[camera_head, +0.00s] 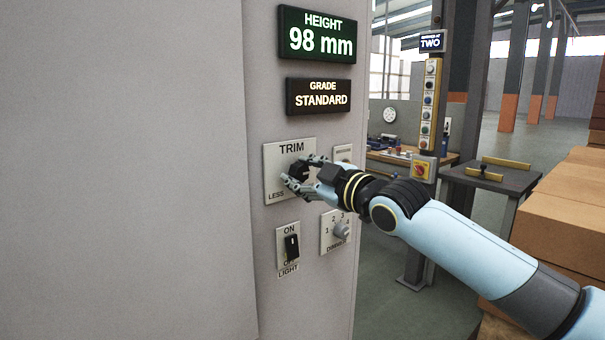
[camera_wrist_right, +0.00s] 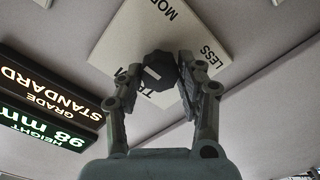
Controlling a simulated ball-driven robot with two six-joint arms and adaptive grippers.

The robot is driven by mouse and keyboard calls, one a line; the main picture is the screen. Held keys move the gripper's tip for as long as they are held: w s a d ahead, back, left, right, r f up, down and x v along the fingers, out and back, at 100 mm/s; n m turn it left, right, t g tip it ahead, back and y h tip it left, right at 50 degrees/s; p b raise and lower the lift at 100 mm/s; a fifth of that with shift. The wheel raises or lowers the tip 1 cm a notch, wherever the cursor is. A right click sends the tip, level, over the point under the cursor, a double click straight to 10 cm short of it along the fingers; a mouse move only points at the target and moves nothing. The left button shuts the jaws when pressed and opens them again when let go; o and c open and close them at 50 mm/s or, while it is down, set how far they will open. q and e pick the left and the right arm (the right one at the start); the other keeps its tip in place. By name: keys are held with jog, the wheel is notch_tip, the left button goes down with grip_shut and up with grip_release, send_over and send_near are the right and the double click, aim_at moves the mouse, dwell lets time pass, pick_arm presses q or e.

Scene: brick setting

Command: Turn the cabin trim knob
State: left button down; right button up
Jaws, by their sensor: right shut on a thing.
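The trim knob (camera_head: 299,169) is a small black knob on a pale plate marked TRIM (camera_head: 279,160), with LESS at the plate's lower left. My right gripper (camera_head: 304,174) is at the knob with its fingers around it. In the right wrist view the knob (camera_wrist_right: 159,71) shows as dark and faceted with a light mark on its face. There the fingers of my right gripper (camera_wrist_right: 160,85) stand on either side of the knob. The gripper hides part of the plate in the head view. My left gripper is not in view.
A HEIGHT display (camera_head: 317,37) reads 98 mm, and a GRADE display (camera_head: 318,96) reads STANDARD. Below the trim plate are a LIGHT switch (camera_head: 292,247) and a DIMMER dial (camera_head: 340,231). Brown blocks (camera_head: 568,215) are stacked at the right.

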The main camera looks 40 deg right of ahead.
jog(key=m+p, duration=0.3)
jog(key=m, duration=0.1)
jog(key=shift+r, duration=0.1)
jog(key=shift+d+m+p, duration=0.1)
jog(key=shift+m+p, duration=0.8)
jog(key=shift+m, duration=0.9)
jog(key=o, duration=1.1)
jog(key=shift+o, duration=0.2)
jog(key=s+d, duration=0.1)
jog(key=s, duration=1.1)
